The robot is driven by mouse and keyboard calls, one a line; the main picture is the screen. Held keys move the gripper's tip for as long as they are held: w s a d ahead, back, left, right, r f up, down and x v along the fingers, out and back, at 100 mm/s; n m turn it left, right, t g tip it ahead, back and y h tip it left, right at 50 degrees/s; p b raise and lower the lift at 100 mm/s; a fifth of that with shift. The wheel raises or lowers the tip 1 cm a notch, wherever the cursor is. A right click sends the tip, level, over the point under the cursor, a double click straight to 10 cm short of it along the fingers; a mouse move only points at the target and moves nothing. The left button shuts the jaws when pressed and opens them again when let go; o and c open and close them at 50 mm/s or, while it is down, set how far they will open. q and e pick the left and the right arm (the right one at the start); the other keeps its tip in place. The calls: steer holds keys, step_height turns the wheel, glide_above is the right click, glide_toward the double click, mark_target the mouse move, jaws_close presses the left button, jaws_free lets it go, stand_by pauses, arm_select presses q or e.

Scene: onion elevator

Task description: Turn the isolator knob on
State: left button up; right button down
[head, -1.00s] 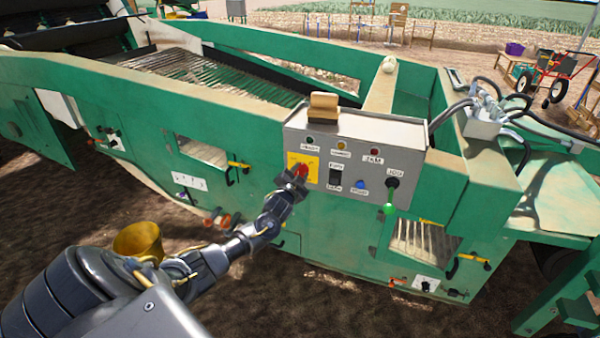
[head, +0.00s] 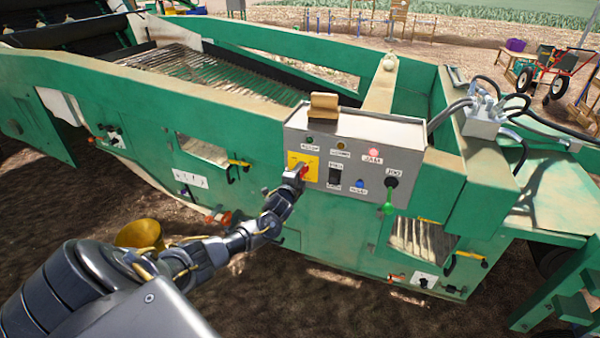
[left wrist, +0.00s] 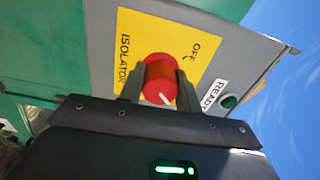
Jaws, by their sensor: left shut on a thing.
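The red isolator knob (left wrist: 160,80) sits on a yellow plate (left wrist: 128,40) marked ISOLATOR and OFF in the left wrist view. A white pointer line on the knob points to the lower right there, away from the OFF word. My left gripper (left wrist: 160,92) is shut on the knob, one finger on each side. My right gripper is not in view.
The red lamp (head: 374,153) is lit. A yellow bucket (head: 140,234) stands on the ground behind my arm.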

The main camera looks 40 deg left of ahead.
arm_select(q)
steer(key=shift+d+m, duration=0.1)
steer(key=shift+m, duration=0.2)
steer(key=o, duration=1)
steer(key=shift+c, duration=0.2)
steer(key=v, duration=1)
steer(key=shift+s, duration=0.35)
steer(key=shift+d, duration=0.15)
